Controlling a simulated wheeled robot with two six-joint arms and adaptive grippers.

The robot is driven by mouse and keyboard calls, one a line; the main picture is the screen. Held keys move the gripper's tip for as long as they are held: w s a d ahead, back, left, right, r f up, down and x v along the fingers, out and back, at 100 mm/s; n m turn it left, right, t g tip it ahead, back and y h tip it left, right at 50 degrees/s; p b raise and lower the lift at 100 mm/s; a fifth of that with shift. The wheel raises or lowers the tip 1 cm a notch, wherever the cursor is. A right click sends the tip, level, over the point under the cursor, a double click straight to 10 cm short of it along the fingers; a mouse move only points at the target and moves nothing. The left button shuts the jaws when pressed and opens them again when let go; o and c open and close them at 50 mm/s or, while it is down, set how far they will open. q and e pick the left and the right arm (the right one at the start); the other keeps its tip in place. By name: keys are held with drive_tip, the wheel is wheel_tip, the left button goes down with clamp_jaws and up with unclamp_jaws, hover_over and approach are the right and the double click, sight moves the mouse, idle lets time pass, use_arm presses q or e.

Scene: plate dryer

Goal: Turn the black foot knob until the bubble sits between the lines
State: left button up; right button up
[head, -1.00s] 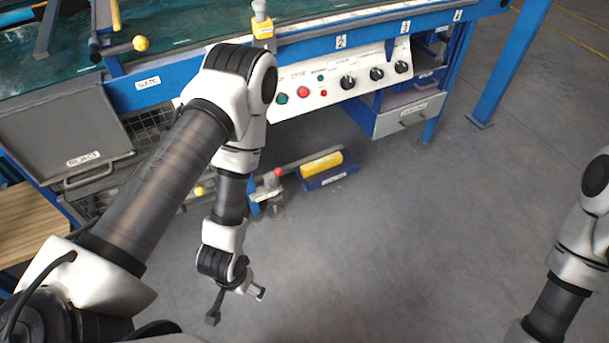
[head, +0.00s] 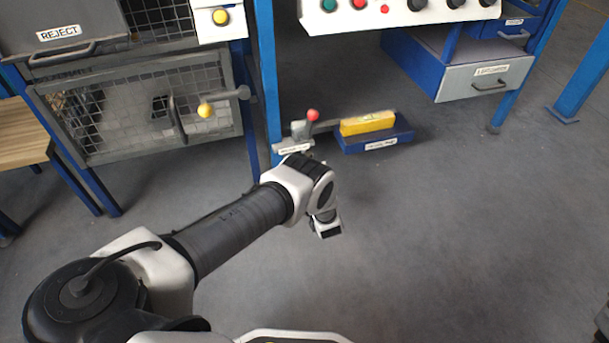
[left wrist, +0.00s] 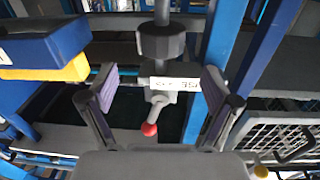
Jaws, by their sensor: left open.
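A black, faceted foot knob (left wrist: 162,42) sits on a threaded rod in the left wrist view. My left gripper (left wrist: 158,80) is open, and its fingers stand on either side of a labelled bracket and a red-tipped lever (left wrist: 150,128), with the knob beyond the fingertips. I cannot tell any contact. In the head view the fingers are hidden behind my wrist, low by the blue leg. My right gripper is out of view.
A blue table leg (head: 268,80) stands left of the lever. A mesh reject cage (head: 150,105) with a yellow-knobbed handle is at the left. A grey drawer (head: 487,80) hangs at the upper right. The floor in front is clear.

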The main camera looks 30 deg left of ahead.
sight(303, 151)
use_arm(q)
drive_tip(key=b+x, duration=0.1)
drive_tip(key=x, duration=0.1)
drive_tip(key=b+x, duration=0.2)
drive_tip(key=f+b+x, duration=0.1)
drive_tip(key=x, duration=0.2)
drive_tip(key=shift+s, duration=0.1)
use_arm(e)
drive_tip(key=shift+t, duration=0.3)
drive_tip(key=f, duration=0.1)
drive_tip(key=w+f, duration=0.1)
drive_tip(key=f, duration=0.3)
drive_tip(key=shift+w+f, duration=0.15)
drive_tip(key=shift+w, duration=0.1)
use_arm(q)
drive_tip(key=shift+w+a+r, duration=0.25)
drive_tip(key=shift+w+a, duration=0.05)
drive_tip(key=c, duration=1.2)
